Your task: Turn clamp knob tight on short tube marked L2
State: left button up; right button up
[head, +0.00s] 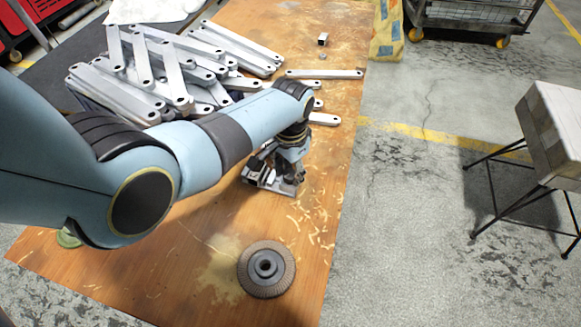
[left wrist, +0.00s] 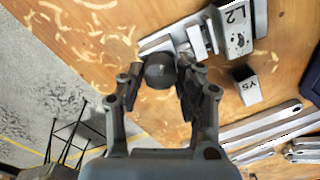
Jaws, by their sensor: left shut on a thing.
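A dark round clamp knob (left wrist: 160,70) sits between the fingertips of my left gripper (left wrist: 162,80) in the left wrist view. The gripper is shut on it from both sides. Behind the knob is a grey metal clamp with a plate and bars. Beside it is a short grey tube marked L2 (left wrist: 236,38), its black letters readable. In the head view my left gripper (head: 287,168) is low over the metal clamp base (head: 268,184) on the wooden table, and my arm partly hides it. The knob cannot be made out there. My right gripper is not in view.
A small block marked Y5 (left wrist: 247,88) stands close to the L2 tube. Many galvanized brackets (head: 165,70) are piled at the back left of the table (head: 210,255). A round grey disc (head: 266,268) lies at the front. Wood shavings are scattered around. A stool (head: 555,120) stands right.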

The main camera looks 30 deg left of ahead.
pick_arm(q)
jog(key=m+p, duration=0.1)
jog(key=m, duration=0.5)
jog(key=shift+r, duration=0.15)
jog(key=m+p, duration=0.1)
jog(key=m, duration=0.4)
jog(key=shift+m, duration=0.4)
jog(key=o, duration=1.1)
